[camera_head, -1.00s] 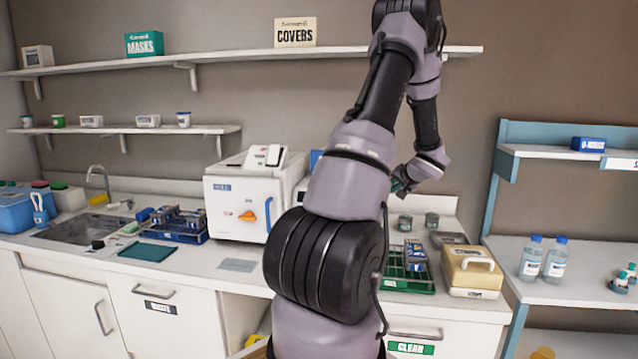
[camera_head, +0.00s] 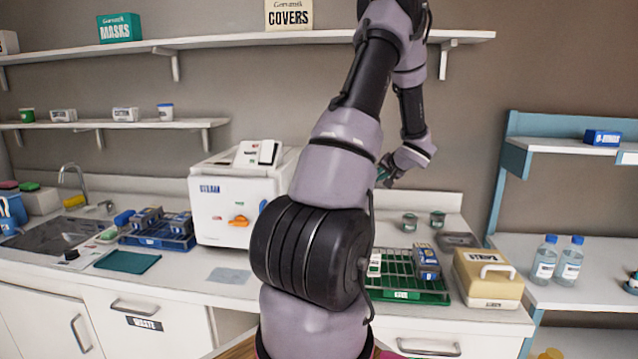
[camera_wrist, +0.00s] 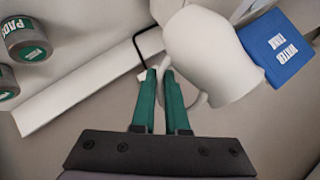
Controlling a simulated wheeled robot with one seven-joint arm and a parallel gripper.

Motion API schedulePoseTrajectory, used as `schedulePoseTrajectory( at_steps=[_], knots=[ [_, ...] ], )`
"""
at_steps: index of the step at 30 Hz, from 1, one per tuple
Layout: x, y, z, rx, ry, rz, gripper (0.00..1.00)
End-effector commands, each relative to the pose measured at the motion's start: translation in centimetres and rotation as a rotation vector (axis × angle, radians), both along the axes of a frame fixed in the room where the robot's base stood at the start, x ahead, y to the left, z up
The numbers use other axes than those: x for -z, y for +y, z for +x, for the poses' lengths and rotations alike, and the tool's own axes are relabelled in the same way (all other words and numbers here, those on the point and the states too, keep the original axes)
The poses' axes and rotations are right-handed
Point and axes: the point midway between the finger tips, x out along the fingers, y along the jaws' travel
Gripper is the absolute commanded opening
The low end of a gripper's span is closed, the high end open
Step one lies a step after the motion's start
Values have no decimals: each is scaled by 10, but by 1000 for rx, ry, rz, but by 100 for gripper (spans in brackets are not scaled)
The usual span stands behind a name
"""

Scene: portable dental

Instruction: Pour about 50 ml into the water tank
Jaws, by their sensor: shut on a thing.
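In the wrist view my gripper (camera_wrist: 160,74) has its teal fingers close together on the handle of a white jug (camera_wrist: 210,55). The jug is off the counter, with its body just beyond the fingertips. The blue water tank (camera_wrist: 278,47), lettered WATER TANK, is right beside the jug in that picture; the jug overlaps its edge. I cannot see any water or a stream. In the head view my gripper (camera_head: 386,172) shows only partly behind my wrist, and the jug and the tank are hidden behind my arm.
A white steriliser (camera_head: 225,205) stands left of my arm. Right of it are a green rack (camera_head: 405,290), two small pots (camera_head: 410,222), also in the wrist view (camera_wrist: 25,40), and a cream box (camera_head: 487,280). Two bottles (camera_head: 544,260) stand on the right shelf. A long shelf (camera_head: 220,48) runs above.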

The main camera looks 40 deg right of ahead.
Motion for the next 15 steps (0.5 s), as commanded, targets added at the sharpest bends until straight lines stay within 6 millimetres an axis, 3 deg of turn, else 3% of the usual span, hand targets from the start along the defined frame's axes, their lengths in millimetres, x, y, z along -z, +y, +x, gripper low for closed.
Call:
schedulePoseTrajectory(
  at_steps=[8,13,15],
  knots=[
    [-24,5,4,-1,47,-62,0],
    [-49,9,8,0,108,-136,0],
    [-49,13,11,-2,139,-167,0]
  ],
)
